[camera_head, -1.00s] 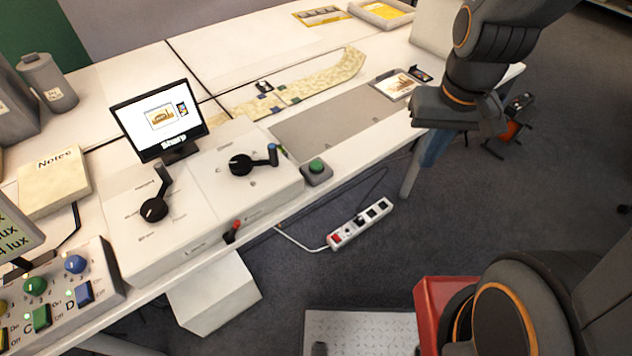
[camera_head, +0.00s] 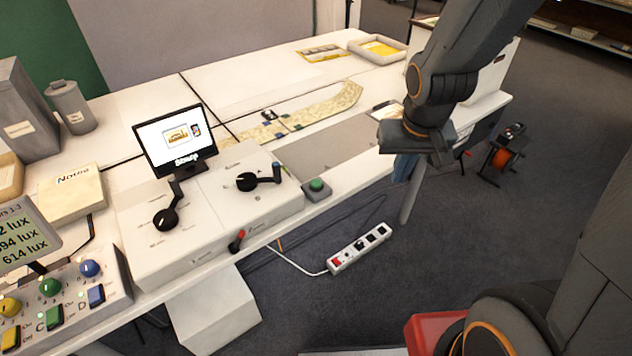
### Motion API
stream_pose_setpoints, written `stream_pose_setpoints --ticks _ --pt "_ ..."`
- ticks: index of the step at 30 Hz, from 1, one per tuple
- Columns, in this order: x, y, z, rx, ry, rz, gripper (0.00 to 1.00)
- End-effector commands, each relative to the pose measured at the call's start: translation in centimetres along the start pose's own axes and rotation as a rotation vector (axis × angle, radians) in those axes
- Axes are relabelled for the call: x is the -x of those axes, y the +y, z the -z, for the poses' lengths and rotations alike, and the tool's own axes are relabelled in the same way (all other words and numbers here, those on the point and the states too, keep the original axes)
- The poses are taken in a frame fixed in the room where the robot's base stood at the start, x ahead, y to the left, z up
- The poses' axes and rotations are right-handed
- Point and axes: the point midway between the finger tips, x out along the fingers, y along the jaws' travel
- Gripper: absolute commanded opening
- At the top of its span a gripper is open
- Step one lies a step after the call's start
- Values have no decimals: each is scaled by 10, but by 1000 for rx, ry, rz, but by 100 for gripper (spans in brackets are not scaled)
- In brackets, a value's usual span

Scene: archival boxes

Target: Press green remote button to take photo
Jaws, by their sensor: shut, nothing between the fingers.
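The green remote button (camera_head: 316,184) sits on a small grey box at the front edge of the white table, just right of the control box with the black levers. My gripper (camera_head: 443,157) is above and to the right of the button, clear of it, near the table's right front edge. It is shut and holds nothing; its fingertips are small and dark in this view. A monitor (camera_head: 176,140) on the table shows a picture with some text below it.
A lever box (camera_head: 268,212) stands left of the button. A long patterned strip (camera_head: 335,104) lies behind it. A knob panel (camera_head: 108,290) is at the lower left. A power strip (camera_head: 359,247) lies on the floor. The space between gripper and button looks free.

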Motion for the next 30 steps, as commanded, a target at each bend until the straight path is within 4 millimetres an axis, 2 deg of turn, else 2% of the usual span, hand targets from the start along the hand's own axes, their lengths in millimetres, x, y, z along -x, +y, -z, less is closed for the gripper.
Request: stream_pose_setpoints --ticks 3,6,10,15,18,22,30 --pt "-26 -20 49 -18 120 37 0" --pt "-48 -49 86 -40 220 119 0" --pt "-71 -95 116 -70 300 270 0" --pt "-88 -145 127 -104 329 451 0" --pt "-92 -162 128 -119 329 515 0" --pt "-94 -170 128 -127 326 550 0" --pt "-93 -170 128 -127 327 551 0"
